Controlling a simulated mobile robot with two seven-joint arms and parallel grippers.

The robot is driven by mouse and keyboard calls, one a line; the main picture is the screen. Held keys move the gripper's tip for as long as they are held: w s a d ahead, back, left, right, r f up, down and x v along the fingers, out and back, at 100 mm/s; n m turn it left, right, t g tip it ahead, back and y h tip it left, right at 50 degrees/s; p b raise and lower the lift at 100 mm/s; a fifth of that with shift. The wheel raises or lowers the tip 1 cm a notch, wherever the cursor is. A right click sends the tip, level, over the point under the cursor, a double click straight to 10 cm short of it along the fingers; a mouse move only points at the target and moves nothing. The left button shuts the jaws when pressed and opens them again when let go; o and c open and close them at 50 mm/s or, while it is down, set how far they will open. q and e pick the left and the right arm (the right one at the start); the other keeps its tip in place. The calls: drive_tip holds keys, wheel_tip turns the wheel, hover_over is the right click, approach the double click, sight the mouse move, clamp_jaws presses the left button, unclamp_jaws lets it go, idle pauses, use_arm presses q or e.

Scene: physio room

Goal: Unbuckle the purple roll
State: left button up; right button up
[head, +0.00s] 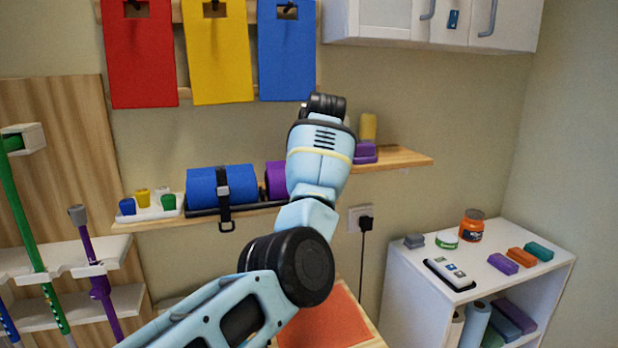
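The purple roll (275,181) lies on the wall shelf (400,158), just right of a blue roll (220,186). Only its left end shows; my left arm covers the rest, so its strap and buckle are hidden. My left arm comes in from the lower left and rises in front of the shelf. My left gripper is hidden behind the arm, and I cannot see its fingers. My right gripper is out of the picture.
The blue roll has a black strap with a grey buckle (223,191). A purple block (365,153) and a yellow cylinder (367,127) are right of my arm. Small coloured items stand on a white tray (155,213) at left. A white cabinet (400,266) stands lower right.

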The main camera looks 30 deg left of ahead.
use_arm(q)
drive_tip(key=shift+f, duration=0.1)
idle(0.3)
drive_tip(key=o, duration=1)
drive_tip(key=shift+a, duration=0.15)
drive_tip(key=v, duration=0.8)
drive_tip(key=shift+w+f, duration=0.1)
